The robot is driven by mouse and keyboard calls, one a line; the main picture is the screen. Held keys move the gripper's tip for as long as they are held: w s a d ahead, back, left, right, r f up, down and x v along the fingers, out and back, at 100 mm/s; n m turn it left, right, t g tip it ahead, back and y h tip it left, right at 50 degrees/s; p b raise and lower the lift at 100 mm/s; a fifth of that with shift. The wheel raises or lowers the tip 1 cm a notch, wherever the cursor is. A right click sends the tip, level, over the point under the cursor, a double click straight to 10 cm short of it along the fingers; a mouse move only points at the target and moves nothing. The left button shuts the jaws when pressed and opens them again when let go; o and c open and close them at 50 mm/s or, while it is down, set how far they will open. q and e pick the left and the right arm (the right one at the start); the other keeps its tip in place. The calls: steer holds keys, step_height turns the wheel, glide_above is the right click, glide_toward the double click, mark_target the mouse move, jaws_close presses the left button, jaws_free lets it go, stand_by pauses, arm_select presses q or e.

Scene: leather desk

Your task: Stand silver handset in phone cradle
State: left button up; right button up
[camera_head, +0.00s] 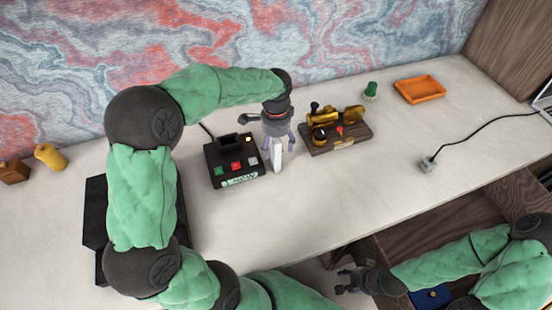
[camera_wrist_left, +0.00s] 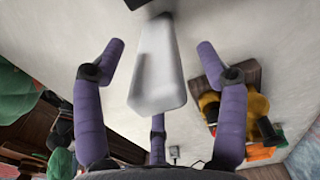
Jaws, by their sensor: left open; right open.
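The silver handset (camera_head: 277,156) is a pale, long, narrow piece beside a black box with coloured buttons (camera_head: 232,163). Which object is the phone cradle I cannot tell for certain. My left gripper (camera_head: 278,143) is above the handset, with its purple fingers spread around its upper part. In the left wrist view the handset (camera_wrist_left: 158,75) lies between the open fingers (camera_wrist_left: 155,85), with gaps at both sides. Whether its lower end is seated in anything is unclear. My right gripper (camera_head: 357,281) is open and empty, in front of the desk's front edge.
A gold device on a wooden base (camera_head: 350,138) stands just right of my left gripper. An orange tray (camera_head: 419,90), a green piece (camera_head: 371,91) and a grey plug with cable (camera_head: 427,165) are further right. A yellow cylinder (camera_head: 50,157) is far left.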

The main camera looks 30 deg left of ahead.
mark_target(276, 152)
arm_select(q)
step_height(276, 152, down, 4)
steer(key=shift+s+d+f+b, duration=0.1)
steer(key=shift+b, duration=0.8)
jaws_close()
steer(key=shift+r, duration=0.2)
steer(key=shift+r+p, duration=0.35)
steer(key=shift+r, duration=0.2)
step_height(276, 152, up, 2)
steer(key=shift+r+p, duration=0.15)
steer(key=shift+p, duration=0.3)
steer(key=s+d+r+p, duration=0.5)
steer(key=s+d+r, duration=0.2)
steer(key=s+r, duration=0.2)
steer(key=s, duration=0.2)
steer(key=shift+s+d+r, duration=0.25)
steer(key=shift+s+d, duration=0.1)
steer(key=shift+d, duration=0.05)
